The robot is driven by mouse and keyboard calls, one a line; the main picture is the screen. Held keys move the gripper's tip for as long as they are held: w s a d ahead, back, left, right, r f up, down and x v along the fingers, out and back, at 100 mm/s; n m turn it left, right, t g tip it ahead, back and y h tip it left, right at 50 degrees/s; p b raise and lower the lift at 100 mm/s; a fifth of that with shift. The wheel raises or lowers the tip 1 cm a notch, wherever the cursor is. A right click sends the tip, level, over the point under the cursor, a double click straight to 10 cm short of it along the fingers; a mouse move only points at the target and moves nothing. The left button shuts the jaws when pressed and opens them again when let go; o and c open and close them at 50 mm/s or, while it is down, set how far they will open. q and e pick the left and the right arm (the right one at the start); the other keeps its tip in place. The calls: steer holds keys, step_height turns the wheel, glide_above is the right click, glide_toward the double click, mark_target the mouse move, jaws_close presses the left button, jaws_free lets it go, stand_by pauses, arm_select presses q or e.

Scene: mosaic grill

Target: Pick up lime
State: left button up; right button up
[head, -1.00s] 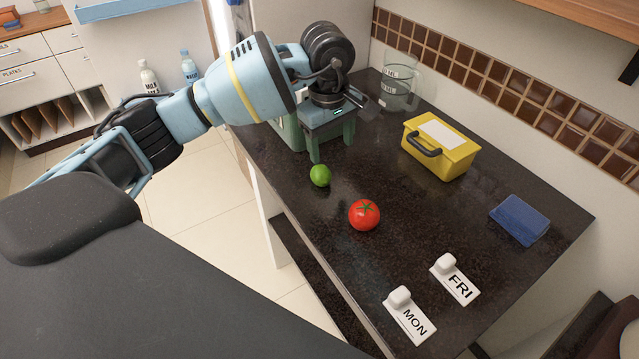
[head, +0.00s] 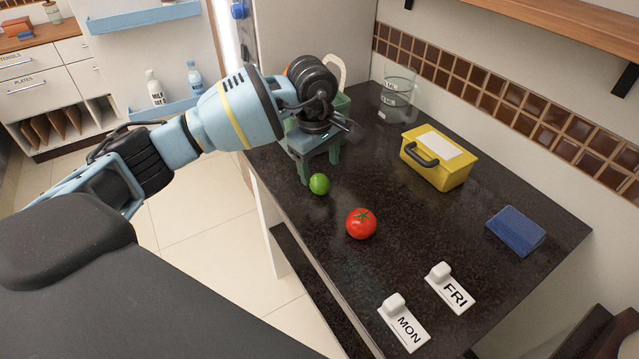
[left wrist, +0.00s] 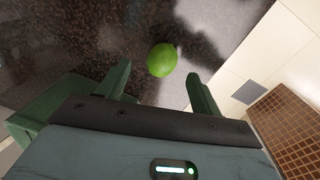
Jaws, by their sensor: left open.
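The green lime (head: 319,184) lies on the dark countertop (head: 420,245), near its left edge. My left gripper (head: 320,172) is open and empty, just behind and above the lime, with its fingers pointing down. In the left wrist view the lime (left wrist: 162,60) shows just beyond the gap between the two green fingertips (left wrist: 160,80), apart from both. My right gripper is not in view.
A red tomato (head: 361,223) sits in front of the lime. A yellow box (head: 437,160), a glass jug (head: 398,95), a blue block (head: 515,231) and MON (head: 404,328) and FRI (head: 450,292) tags stand on the counter.

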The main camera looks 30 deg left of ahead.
mark_target(319, 178)
arm_select(q)
steer(key=shift+f, duration=2.4)
steer(key=shift+c, duration=0.3)
steer(key=c, duration=1)
